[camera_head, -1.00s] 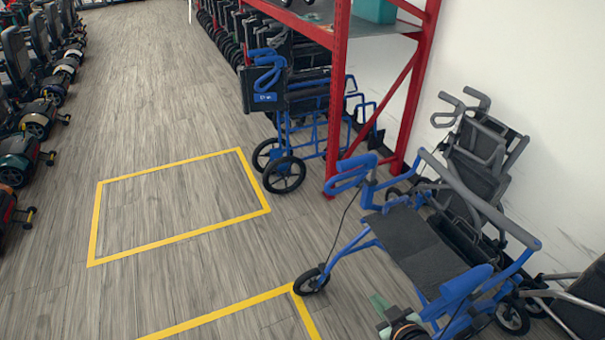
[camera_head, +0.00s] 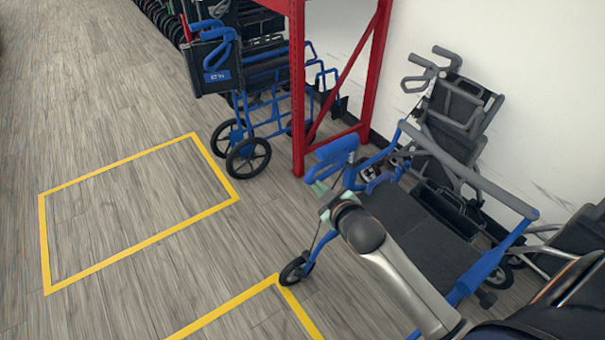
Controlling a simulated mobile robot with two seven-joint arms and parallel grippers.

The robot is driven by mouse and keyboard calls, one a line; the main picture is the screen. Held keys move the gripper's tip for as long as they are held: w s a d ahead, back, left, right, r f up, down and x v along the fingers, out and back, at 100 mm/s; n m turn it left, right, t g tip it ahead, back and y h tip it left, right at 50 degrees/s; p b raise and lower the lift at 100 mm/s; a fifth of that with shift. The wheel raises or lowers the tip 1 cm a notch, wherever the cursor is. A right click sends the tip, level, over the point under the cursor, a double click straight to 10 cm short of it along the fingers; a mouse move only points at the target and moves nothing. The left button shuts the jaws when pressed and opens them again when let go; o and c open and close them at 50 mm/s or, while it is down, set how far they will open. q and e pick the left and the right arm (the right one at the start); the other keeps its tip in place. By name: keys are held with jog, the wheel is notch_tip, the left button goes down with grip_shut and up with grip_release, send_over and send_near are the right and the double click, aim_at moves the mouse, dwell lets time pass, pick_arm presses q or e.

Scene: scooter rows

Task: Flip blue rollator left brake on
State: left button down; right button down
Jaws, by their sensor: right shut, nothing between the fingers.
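The blue rollator (camera_head: 484,268) stands at the lower right, with a dark seat (camera_head: 455,250) and a grey backrest bar (camera_head: 470,174). Its far blue hand grip (camera_head: 338,148) is in view, with a blue brake lever (camera_head: 328,168) just under it. I cannot tell the lever's exact setting. My right gripper (camera_head: 317,189) has pale green fingers, is shut and empty, and is just below that grip and lever; I cannot tell if it touches. My right arm covers part of the seat and frame, and the nearer grip is hidden. My left gripper is out of view.
A folded grey rollator (camera_head: 455,105) leans by the white wall behind. A red rack post (camera_head: 297,90) and another blue wheeled frame (camera_head: 250,110) stand farther back. Yellow floor lines (camera_head: 140,246) mark clear wooden floor at left. A dark chair is at the right edge.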

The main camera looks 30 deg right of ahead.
aim_at(309, 179)
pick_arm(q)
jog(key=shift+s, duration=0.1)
